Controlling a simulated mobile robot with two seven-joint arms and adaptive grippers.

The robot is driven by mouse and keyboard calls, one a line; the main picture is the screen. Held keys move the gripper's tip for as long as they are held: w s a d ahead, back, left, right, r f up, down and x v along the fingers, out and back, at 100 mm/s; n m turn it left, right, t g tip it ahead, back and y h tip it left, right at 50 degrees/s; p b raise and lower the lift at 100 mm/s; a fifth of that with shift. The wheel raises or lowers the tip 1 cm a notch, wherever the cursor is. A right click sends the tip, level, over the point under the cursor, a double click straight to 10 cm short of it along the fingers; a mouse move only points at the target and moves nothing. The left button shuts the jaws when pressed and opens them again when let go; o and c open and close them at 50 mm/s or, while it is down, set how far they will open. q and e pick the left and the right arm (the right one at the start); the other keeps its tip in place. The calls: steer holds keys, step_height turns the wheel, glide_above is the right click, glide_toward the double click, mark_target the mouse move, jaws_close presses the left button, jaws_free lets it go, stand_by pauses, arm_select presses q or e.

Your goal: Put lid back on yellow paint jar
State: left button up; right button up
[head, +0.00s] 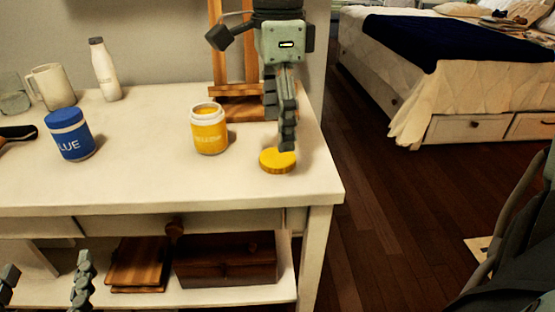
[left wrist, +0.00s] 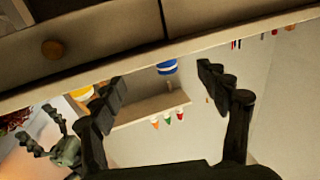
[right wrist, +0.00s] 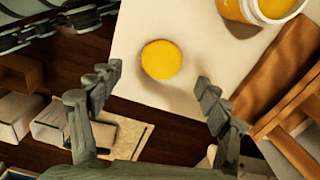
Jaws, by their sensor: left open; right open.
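The yellow paint jar (head: 209,130) stands upright and uncapped on the white table, with yellow paint at its mouth; part of it shows in the right wrist view (right wrist: 232,8). Its round yellow lid (head: 272,161) lies flat on the table to the right of the jar, near the right edge. My right gripper (head: 286,140) points down over the lid and hides part of it. In the right wrist view the lid (right wrist: 161,60) sits just beyond the gap between the open, empty fingertips (right wrist: 158,82). My left gripper (head: 45,275) is open and empty, low in front of the table.
A capped blue jar (head: 70,136) stands on the left, with a white bottle (head: 104,70) and a mug (head: 52,86) behind it. A wooden easel (head: 238,104) stands behind the yellow jar. The table (head: 150,180) is clear between the two jars.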

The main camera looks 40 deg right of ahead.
mark_target(278, 157)
step_height(278, 157, down, 4)
steer(key=shift+w+d+f+b, duration=0.1)
steer(key=shift+b, duration=0.2)
steer(key=shift+f, duration=0.5)
arm_select(q)
steer(key=r, duration=0.1)
steer(key=r+t, duration=0.1)
steer(key=d+r+h, duration=0.1)
steer(key=shift+s+t, duration=0.3)
arm_select(e)
steer(key=shift+c, duration=0.3)
steer(key=c, duration=0.8)
